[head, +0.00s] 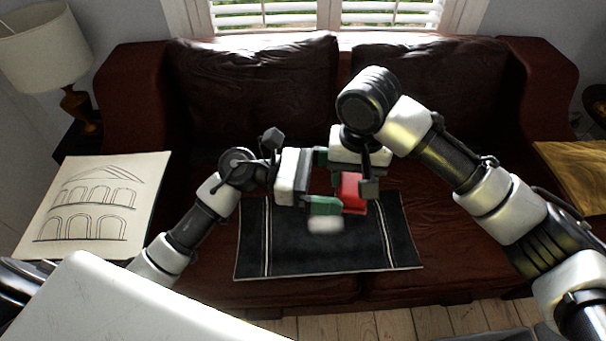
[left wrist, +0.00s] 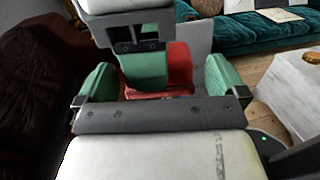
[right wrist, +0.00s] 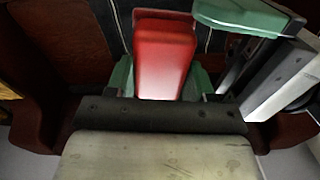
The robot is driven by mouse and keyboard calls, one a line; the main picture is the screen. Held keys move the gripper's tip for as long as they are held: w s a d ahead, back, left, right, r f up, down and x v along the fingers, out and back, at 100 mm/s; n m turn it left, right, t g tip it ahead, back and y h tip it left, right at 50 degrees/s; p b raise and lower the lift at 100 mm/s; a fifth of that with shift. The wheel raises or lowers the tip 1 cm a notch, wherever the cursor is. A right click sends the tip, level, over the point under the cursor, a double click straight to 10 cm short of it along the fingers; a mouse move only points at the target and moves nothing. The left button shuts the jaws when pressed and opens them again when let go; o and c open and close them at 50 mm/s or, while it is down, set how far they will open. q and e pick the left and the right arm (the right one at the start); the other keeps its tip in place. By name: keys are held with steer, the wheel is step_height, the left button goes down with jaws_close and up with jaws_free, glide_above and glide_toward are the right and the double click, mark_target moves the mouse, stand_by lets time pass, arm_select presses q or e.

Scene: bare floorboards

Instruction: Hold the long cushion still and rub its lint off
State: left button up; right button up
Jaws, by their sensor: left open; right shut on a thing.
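The long cushion (head: 330,250) is black with pale stripes near both ends and lies flat on the sofa seat. My right gripper (right wrist: 160,78) is shut on a red block-like tool (right wrist: 163,55), which also shows in the head view (head: 352,190), above the cushion. My left gripper (head: 334,181) is open. Its green fingers, also in the left wrist view (left wrist: 161,82), stand on either side of the red tool and the right fingers, apparently without gripping them. A blurred white patch (head: 325,225) shows below; I cannot tell whether it is lint. The tool's underside is hidden.
The dark red leather sofa (head: 450,215) has two back cushions. A drawing of arches (head: 95,205) lies at left beside a lamp (head: 45,55). A wooden tabletop (head: 575,170) is at right. My two grippers are very close together.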

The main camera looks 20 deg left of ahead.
mark_target(353, 181)
arm_select(q)
steer(key=shift+w+d, duration=0.15)
steer(key=shift+d, duration=0.75)
steer(key=shift+w+d, duration=0.15)
steer(key=shift+d, duration=0.7)
steer(key=c, duration=0.8)
arm_select(e)
steer(key=o, duration=0.8)
steer(key=shift+o, duration=0.6)
arm_select(q)
steer(key=shift+d, duration=0.1)
arm_select(e)
steer(key=shift+s+a, duration=0.15)
steer(key=shift+a, duration=0.05)
